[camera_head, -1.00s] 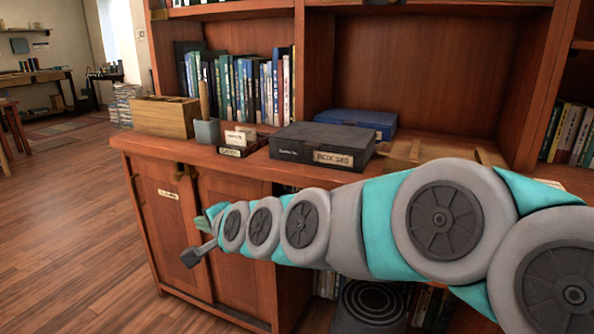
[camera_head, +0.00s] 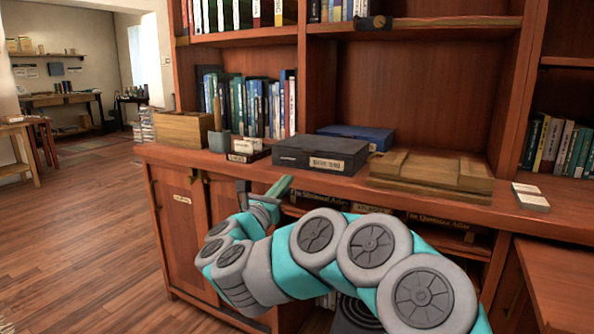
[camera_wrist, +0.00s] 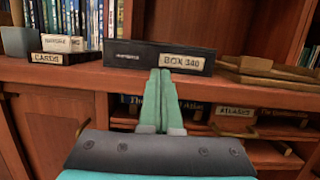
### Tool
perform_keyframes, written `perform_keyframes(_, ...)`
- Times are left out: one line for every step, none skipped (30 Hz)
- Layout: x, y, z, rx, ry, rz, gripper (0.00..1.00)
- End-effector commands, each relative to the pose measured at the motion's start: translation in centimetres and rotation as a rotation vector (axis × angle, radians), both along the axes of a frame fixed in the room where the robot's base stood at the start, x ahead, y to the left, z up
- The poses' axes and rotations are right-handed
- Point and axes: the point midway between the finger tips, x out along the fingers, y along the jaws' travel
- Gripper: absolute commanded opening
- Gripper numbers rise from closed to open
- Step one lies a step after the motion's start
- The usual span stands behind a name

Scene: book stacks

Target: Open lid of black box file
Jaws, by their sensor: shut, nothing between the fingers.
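The black box file (camera_head: 318,154) lies flat on the wooden counter with its lid closed. Its front carries a pale label reading BOX 340. In the wrist view the box file (camera_wrist: 140,56) is straight ahead, front face toward me. My gripper (camera_head: 262,190) is in front of the cabinet, below and left of the box file in the head view. In the wrist view my gripper (camera_wrist: 160,75) has its two green fingers together, pointing at the box's front, with nothing between them. The fingertips overlap the box's lower edge there; I cannot tell if they touch.
A blue box file (camera_head: 358,134) lies behind the black one. A wooden box (camera_head: 432,172) sits to its right, and a card tray (camera_head: 245,152) and wooden holder (camera_head: 183,130) to its left. The counter edge and a lower shelf with books (camera_head: 345,208) are close to my arm.

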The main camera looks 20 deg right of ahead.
Motion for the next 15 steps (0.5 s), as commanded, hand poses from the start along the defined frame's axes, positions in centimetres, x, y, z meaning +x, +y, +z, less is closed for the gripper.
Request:
perform_keyframes(-0.1,-0.3,-0.1,0.006,-0.009,-0.012,0.0)
perform_keyframes(-0.1,-0.5,-0.1,0.009,-0.013,-0.016,0.0)
perform_keyframes(0.0,-0.7,-0.1,0.009,-0.015,-0.019,0.0)
perform_keyframes(0.1,-1.0,0.0,0.01,-0.015,-0.021,0.0)
perform_keyframes(0.3,-1.2,0.1,0.01,-0.015,-0.021,0.0)
perform_keyframes(0.7,-1.6,0.2,0.009,-0.013,-0.021,0.0)
perform_keyframes(1.0,-1.9,0.3,0.009,-0.011,-0.019,0.0)
perform_keyframes(1.3,-2.2,0.4,0.009,-0.011,-0.018,0.0)
perform_keyframes(1.7,-2.7,0.6,0.007,-0.012,-0.019,0.0)
perform_keyframes(2.0,-3.2,0.7,0.006,-0.011,-0.021,0.0)
perform_keyframes(2.4,-3.6,0.9,0.006,-0.011,-0.02,0.0)
perform_keyframes(2.8,-4.2,1.1,0.007,-0.011,-0.018,0.0)
perform_keyframes(3.1,-4.6,1.3,0.007,-0.012,-0.02,0.0)
perform_keyframes(3.4,-5.0,1.4,0.007,-0.013,-0.021,0.0)
perform_keyframes(3.8,-5.5,1.6,0.007,-0.012,-0.019,0.0)
